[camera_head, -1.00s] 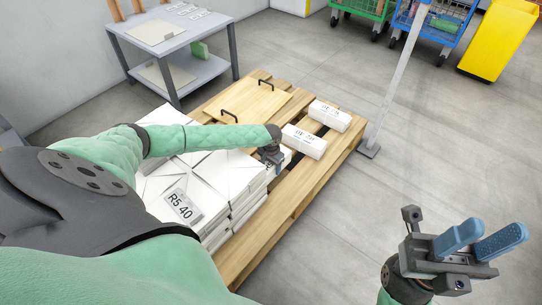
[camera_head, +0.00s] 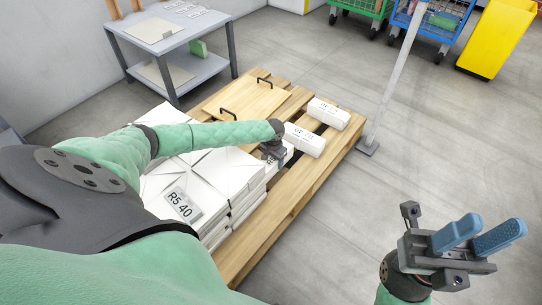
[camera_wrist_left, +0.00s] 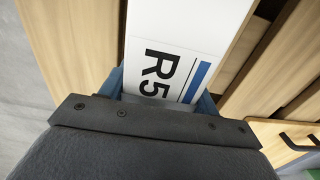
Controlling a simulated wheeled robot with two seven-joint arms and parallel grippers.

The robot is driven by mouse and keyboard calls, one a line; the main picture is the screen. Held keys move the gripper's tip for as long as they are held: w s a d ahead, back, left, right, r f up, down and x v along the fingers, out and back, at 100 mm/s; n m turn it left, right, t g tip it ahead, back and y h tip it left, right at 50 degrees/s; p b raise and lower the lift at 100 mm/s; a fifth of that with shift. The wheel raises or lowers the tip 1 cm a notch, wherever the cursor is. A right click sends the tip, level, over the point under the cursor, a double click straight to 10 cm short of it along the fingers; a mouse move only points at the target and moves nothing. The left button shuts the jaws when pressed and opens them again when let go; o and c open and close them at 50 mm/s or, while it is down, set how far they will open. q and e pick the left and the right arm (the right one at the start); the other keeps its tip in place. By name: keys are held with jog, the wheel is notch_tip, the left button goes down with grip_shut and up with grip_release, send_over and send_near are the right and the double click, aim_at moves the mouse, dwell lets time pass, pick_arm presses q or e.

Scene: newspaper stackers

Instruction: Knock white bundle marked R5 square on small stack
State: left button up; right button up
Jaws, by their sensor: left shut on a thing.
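The white bundle marked R5 (camera_wrist_left: 180,50) lies between the blue finger pads in the left wrist view. My left gripper (camera_head: 272,152) is shut on it, low over the pallet beside the stack. In the head view only a white edge of the bundle (camera_head: 289,153) shows past the gripper. The stack of white bundles (camera_head: 217,172) carries a label reading R5 40 and is partly hidden by my left arm. My right gripper (camera_head: 478,238) is open and empty, over the floor at the lower right.
Two more white bundles (camera_head: 304,140) (camera_head: 329,114) lie on the wooden pallet (camera_head: 325,170). A wooden board with black handles (camera_head: 241,104) lies at its back. A grey post (camera_head: 390,85) stands at the pallet's right corner. A grey table (camera_head: 173,38) stands behind.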

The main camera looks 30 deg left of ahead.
pick_arm(q)
jog(key=shift+w+r, duration=0.1)
jog(key=shift+w, duration=0.35)
